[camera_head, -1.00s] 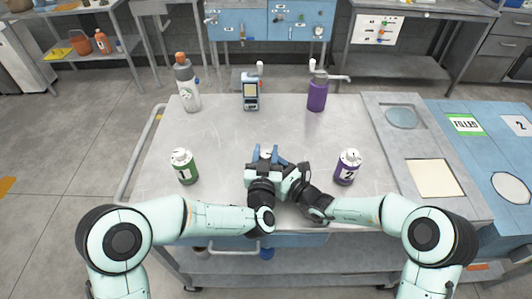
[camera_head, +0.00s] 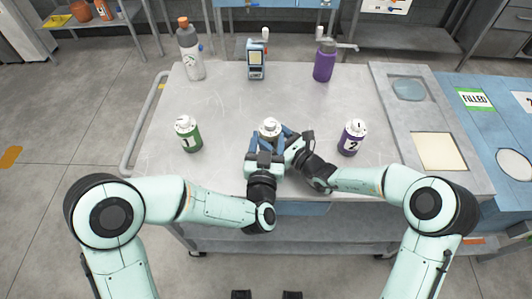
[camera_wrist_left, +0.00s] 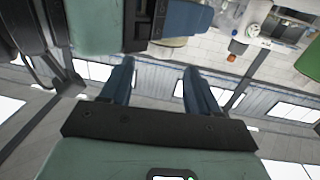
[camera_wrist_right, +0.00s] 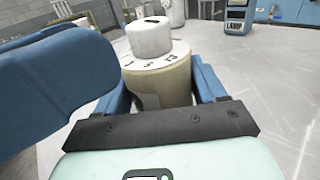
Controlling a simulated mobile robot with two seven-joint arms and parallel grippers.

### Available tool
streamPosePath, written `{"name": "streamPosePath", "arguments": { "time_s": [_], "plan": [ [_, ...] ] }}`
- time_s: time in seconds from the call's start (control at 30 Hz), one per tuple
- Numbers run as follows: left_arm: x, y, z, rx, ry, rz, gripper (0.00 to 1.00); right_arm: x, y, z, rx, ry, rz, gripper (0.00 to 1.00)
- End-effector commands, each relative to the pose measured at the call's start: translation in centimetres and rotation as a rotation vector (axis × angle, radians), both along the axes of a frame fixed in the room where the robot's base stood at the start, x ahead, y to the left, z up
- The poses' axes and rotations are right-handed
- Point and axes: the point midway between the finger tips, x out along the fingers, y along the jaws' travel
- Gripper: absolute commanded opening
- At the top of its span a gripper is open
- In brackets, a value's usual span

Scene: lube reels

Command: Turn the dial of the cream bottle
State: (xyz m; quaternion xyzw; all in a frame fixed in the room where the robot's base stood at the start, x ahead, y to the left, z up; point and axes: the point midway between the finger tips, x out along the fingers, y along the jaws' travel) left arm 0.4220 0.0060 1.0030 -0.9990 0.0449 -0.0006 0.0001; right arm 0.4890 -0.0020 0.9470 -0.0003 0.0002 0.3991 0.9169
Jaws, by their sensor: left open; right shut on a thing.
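The cream bottle (camera_head: 269,128) stands at the middle of the table's near half, with a white dial on top. In the right wrist view its cream body (camera_wrist_right: 160,82), the marked ring and the white dial (camera_wrist_right: 150,38) show clearly. My right gripper (camera_wrist_right: 160,95) is shut on the bottle's body, one blue finger on each side. My left gripper (camera_head: 270,145) is open in front of the bottle. One of its blue fingers (camera_wrist_right: 60,85) looms at the left of the right wrist view. The left wrist view shows its two fingers (camera_wrist_left: 158,90) apart with nothing between them.
A green bottle marked 1 (camera_head: 188,136) stands left, a purple bottle marked 2 (camera_head: 351,140) right. A grey bottle (camera_head: 190,52), a small device (camera_head: 256,62) and a purple pump bottle (camera_head: 324,62) stand at the back. The table (camera_head: 230,105) is clear between.

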Motion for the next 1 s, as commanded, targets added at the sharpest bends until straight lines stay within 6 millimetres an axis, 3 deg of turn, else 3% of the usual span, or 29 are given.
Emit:
{"name": "streamPosePath", "arguments": {
  "time_s": [0.1, 0.3, 0.73, 0.77, 0.83, 0.87, 1.0],
  "plan": [
    [-2.4, 0.2, 0.0, 0.001, 0.0, -0.003, 0.61, 0.0, 0.0, 0.0, 0.001, 0.001, 0.0, 0.29],
    [-4.6, 0.4, 0.1, -0.001, -0.001, -0.001, 0.61, 0.0, 0.0, 0.0, 0.0, 0.0, 0.0, 0.29],
    [-5.0, 0.4, 0.0, -0.001, -0.001, 0.0, 0.61, 0.0, 0.0, 0.0, 0.0, 0.0, 0.0, 0.29],
    [-5.0, 0.4, 0.0, -0.001, -0.001, 0.0, 0.61, 0.0, 0.0, 0.0, 0.0, 0.0, 0.0, 0.73],
    [-5.0, 0.4, 0.0, -0.001, -0.001, 0.0, 0.61, 0.0, 0.0, 0.0, 0.0, 0.0, 0.0, 0.96],
    [-5.0, 0.4, 0.0, -0.001, -0.001, 0.0, 0.61, 0.0, 0.0, 0.0, 0.0, 0.0, 0.0, 1.0],
    [-5.0, 0.4, 0.0, -0.001, -0.001, 0.0, 0.61, 0.0, 0.0, 0.0, 0.0, 0.0, 0.0, 1.0]
  ]
}}
